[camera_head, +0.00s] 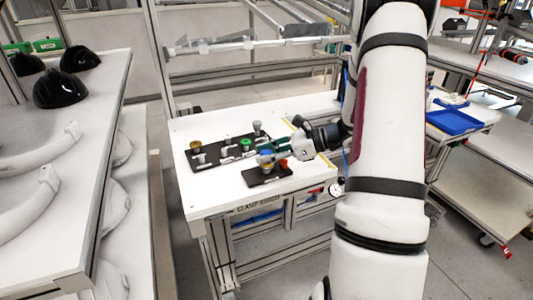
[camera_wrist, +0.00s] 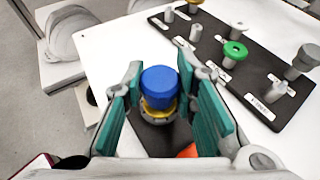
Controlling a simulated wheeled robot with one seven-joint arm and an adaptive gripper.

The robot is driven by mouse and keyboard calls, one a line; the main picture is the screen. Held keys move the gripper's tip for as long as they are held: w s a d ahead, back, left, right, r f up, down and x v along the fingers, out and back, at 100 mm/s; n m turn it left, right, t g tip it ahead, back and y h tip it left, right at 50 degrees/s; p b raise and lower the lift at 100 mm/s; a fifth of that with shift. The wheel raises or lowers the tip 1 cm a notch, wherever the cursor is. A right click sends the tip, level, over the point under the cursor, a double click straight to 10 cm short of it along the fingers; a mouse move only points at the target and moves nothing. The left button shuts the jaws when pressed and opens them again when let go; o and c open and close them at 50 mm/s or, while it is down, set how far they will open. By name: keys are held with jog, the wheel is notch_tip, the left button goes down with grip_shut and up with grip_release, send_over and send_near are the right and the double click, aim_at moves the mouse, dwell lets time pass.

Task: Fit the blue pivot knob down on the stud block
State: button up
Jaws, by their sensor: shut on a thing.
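The blue pivot knob (camera_wrist: 160,80) is between the teal fingertips of my gripper (camera_wrist: 159,75), which is shut on it. Directly under the knob in the wrist view is a yellow collar (camera_wrist: 157,107) with a grey ring at its base, on the dark stud block (camera_wrist: 160,138). I cannot tell whether the knob touches the collar or hovers just above it. In the head view my gripper (camera_head: 270,155) is over the small black stud block (camera_head: 258,181), near the table's front edge. An orange-red part (camera_head: 284,164) is at the block's right end, mostly hidden by a finger in the wrist view.
A black labelled board (camera_head: 205,160) with several pegs lies behind. It carries a green knob (camera_wrist: 235,49), a grey knob (camera_wrist: 306,57) and a gold knob (camera_head: 196,145). The white table (camera_head: 205,205) is clear at front left. Black helmet shells (camera_head: 62,88) stand on the left bench.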

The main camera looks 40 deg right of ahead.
jog(key=shift+f, duration=0.2)
jog(key=o, duration=1)
jog(key=shift+o, duration=0.2)
jog(key=shift+d, duration=0.1)
jog(key=v, duration=1.2)
